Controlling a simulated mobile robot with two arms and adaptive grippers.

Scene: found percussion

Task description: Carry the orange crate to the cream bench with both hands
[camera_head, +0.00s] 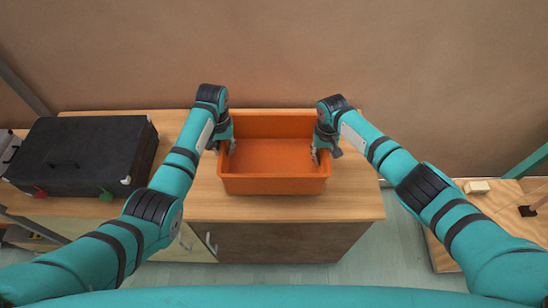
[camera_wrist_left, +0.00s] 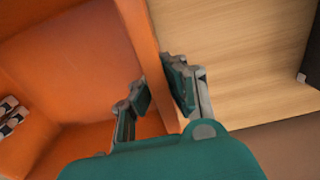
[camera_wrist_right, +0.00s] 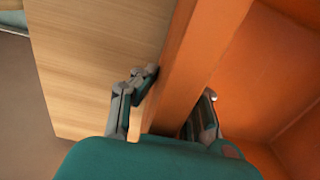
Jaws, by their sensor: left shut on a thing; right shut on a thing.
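The orange crate (camera_head: 273,186) is upright and looks empty, over the wooden top of a cabinet (camera_head: 350,190) in the middle of the head view. I cannot tell whether it rests on the top or hangs just above it. My left gripper (camera_head: 226,146) is shut on the crate's left wall, one finger inside and one outside, as the left wrist view (camera_wrist_left: 160,88) shows. My right gripper (camera_head: 320,148) is shut on the right wall the same way, seen in the right wrist view (camera_wrist_right: 178,90). I see no bench that is clearly cream.
A black case (camera_head: 85,152) stands left of the crate on a wooden top. A lower wooden surface (camera_head: 500,205) at the right bears a small cream block (camera_head: 477,187) and a dark piece. Floor (camera_head: 405,245) shows between. A brown wall (camera_head: 290,55) rises behind.

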